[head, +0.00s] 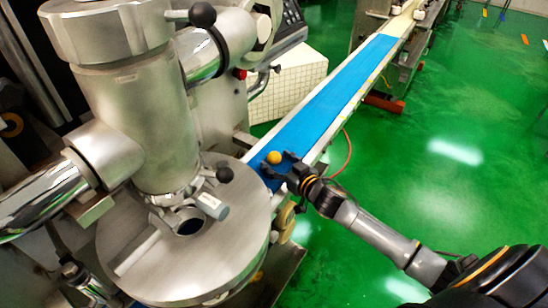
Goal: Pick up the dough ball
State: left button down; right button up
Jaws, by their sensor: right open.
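The dough ball (274,157) is a small yellow-orange ball at the near end of the blue conveyor belt (335,88). My right gripper (275,163) reaches in from the lower right with its dark fingers open. The fingertips are close to the ball, one towards each side of it. I cannot tell whether they touch it. My left gripper is not in view.
The encrusting machine's steel column and round plate (240,265) stand left of the belt's near end, with black-knobbed levers. A white tiled block (300,78) stands beside the belt. Green floor (450,150) is open on the right.

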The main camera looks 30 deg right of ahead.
jog(key=c, duration=1.2)
